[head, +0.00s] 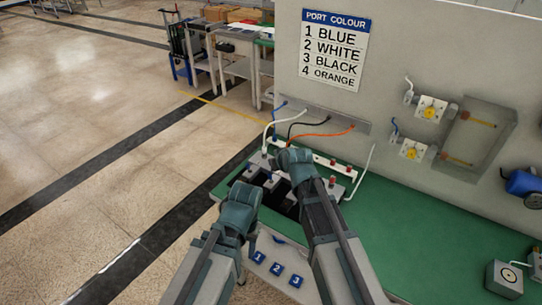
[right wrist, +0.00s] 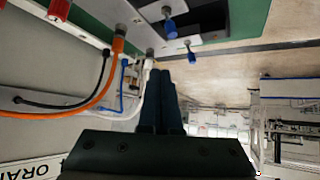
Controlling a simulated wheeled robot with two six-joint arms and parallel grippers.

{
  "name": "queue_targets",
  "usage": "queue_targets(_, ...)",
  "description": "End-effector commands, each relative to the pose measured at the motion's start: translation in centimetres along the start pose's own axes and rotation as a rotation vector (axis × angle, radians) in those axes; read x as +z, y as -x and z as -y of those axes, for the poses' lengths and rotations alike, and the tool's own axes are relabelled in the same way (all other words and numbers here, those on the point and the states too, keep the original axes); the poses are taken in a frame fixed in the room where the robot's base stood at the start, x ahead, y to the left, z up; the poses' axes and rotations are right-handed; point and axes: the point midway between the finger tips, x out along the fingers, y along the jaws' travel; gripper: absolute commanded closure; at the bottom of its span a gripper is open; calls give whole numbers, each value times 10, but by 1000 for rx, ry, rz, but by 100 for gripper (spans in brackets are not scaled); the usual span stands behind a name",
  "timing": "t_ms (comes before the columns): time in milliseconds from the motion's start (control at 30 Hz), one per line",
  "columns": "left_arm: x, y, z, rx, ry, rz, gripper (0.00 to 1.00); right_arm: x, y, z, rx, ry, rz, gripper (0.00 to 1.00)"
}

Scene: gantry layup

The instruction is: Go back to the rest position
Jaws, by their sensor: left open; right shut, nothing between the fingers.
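My left gripper (head: 240,198) is over the near left edge of the green bench; its fingertips are mostly hidden by my own wrist. My right gripper (right wrist: 162,78) is shut and empty in the right wrist view, its two dark fingers together. In the head view my right wrist (head: 296,160) is above the dark-slotted tray (head: 256,179). Blue (head: 276,115), white (head: 272,124), black (head: 310,122) and orange (head: 325,133) cables hang from a panel strip. The orange cable end (right wrist: 118,45) and white cable end (right wrist: 148,62) lie close to the right fingers.
The green bench (head: 420,235) is mostly clear at right. A port colour sign (head: 335,48) is on the upright panel. Two switch fittings, a clear box (head: 478,135) and a blue cylinder (head: 524,183) are at right. Open floor (head: 90,120) lies at left.

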Motion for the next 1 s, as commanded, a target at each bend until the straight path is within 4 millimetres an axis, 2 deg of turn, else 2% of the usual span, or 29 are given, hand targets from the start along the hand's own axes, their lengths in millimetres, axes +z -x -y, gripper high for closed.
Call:
queue_targets(67,0,4,0,0,0,0,50,0,6,0,0,0,0,100)
queue_targets(567,0,2,0,0,0,0,50,4,6,3,-4,1,12,100)
queue_targets(667,0,2,0,0,0,0,50,29,14,19,-22,5,94,100)
queue_targets(767,0,2,0,0,0,0,50,76,34,44,-42,11,259,100)
queue_targets(900,0,2,0,0,0,0,50,146,76,69,-32,14,521,100)
queue_targets(1000,0,2,0,0,0,0,50,184,107,78,-4,12,678,100)
